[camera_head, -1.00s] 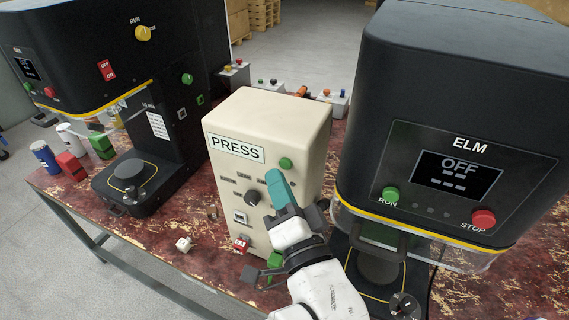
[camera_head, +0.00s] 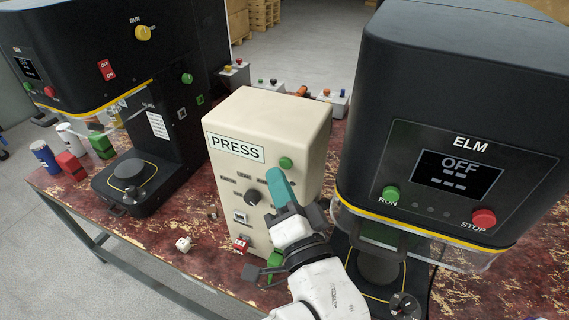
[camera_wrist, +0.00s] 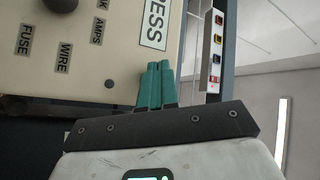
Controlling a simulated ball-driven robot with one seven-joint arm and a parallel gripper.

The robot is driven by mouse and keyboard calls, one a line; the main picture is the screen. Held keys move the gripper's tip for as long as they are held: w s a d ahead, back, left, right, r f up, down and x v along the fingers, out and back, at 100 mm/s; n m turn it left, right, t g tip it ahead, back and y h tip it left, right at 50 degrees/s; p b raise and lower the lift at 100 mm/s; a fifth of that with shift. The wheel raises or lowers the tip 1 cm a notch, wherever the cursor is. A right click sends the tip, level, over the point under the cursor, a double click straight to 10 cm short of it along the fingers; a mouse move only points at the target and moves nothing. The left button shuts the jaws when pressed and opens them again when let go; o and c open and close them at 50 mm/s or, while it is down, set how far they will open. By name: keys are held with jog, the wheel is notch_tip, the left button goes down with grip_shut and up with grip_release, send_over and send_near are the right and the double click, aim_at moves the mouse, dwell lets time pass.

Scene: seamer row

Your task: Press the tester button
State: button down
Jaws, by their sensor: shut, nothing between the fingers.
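The tester is a cream box (camera_head: 265,112) with a PRESS label in the head view; its face also shows in the wrist view (camera_wrist: 105,60). A round green button (camera_head: 285,163) sits high on its face, right of the label. My gripper (camera_head: 275,173) has teal fingers, shut together and empty, in front of the face just below and left of this button. I cannot tell whether the fingertips touch the face. In the wrist view my gripper (camera_wrist: 158,66) points at the panel beside the PRESS label (camera_wrist: 155,22); the green button does not show there.
A black ELM machine (camera_head: 455,80) stands close on the right, another black machine (camera_head: 75,50) on the left. The tester also has a dark knob (camera_head: 252,198) and a red switch (camera_head: 241,243). A small white object (camera_head: 184,244) lies on the worn red table (camera_head: 150,260).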

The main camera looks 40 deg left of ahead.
jog(key=shift+w, duration=0.3)
jog(key=shift+w+a+b, duration=0.15)
jog(key=shift+w+b, duration=0.2)
jog(key=shift+w, duration=0.05)
dwell(0.9)
jog(key=shift+s, duration=0.1)
jog(key=shift+s+d+p, duration=0.25)
jog(key=shift+s+p, duration=0.45)
jog(key=s+p, duration=0.2)
jog(key=s+d+p, duration=0.1)
jog(key=s+p, duration=0.2)
dwell(0.3)
jog(key=shift+d, duration=0.1)
dwell(0.4)
